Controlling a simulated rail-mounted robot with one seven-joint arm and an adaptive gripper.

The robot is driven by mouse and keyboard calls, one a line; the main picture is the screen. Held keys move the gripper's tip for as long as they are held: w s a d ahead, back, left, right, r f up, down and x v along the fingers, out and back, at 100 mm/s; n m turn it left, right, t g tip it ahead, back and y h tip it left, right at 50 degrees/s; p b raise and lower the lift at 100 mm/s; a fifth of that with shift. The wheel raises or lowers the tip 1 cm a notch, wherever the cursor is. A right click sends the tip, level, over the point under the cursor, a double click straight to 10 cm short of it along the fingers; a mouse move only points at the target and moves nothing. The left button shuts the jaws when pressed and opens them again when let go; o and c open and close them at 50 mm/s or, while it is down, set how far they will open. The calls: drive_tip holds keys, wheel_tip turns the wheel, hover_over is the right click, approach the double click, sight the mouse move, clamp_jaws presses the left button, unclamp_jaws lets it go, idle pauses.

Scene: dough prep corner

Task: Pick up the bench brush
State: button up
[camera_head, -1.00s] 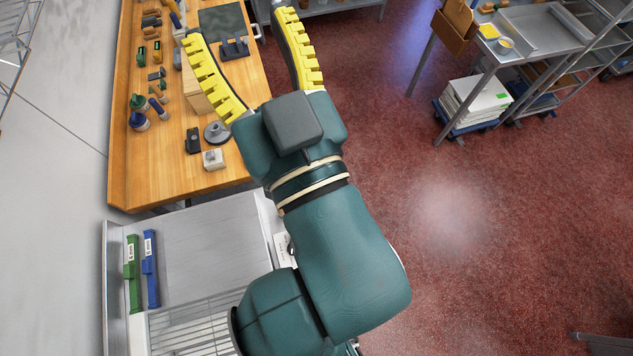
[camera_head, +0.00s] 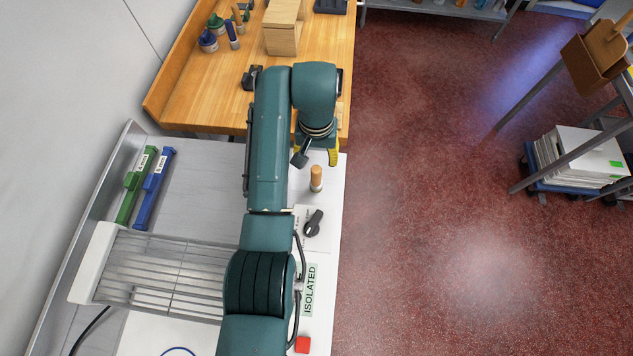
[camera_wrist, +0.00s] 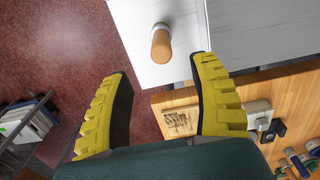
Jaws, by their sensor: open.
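I cannot pick out the bench brush for certain in these views. A short round wooden handle (camera_head: 316,178) with a pale collar stands on the white side panel of the machine; it also shows in the wrist view (camera_wrist: 161,45). I cannot tell whether it belongs to a brush. My gripper (camera_head: 322,158) is open, with its yellow fingers pointing down beside this handle. In the wrist view my gripper (camera_wrist: 162,66) has its fingers wide apart and nothing between them; the handle appears beyond the gap. My arm hides part of the bench.
The machine's panel also carries a black knob (camera_head: 313,223), an ISOLATED label (camera_head: 310,289) and a red button (camera_head: 302,345). A wooden bench (camera_head: 205,100) with a wooden block (camera_head: 283,38) lies behind. Green (camera_head: 136,187) and blue (camera_head: 154,190) bars lie left. Red floor (camera_head: 430,200) is open on the right.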

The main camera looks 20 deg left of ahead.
sight(316, 171)
wheel_tip(316, 171, down, 7)
drive_tip(key=shift+f, duration=0.2)
drive_tip(key=f, duration=0.4)
drive_tip(key=f+b, duration=0.1)
drive_tip(key=shift+w+a+f, duration=0.1)
drive_tip(key=shift+w+f, duration=0.15)
drive_tip(key=shift+f, duration=0.15)
drive_tip(key=shift+c, duration=0.3)
clamp_jaws()
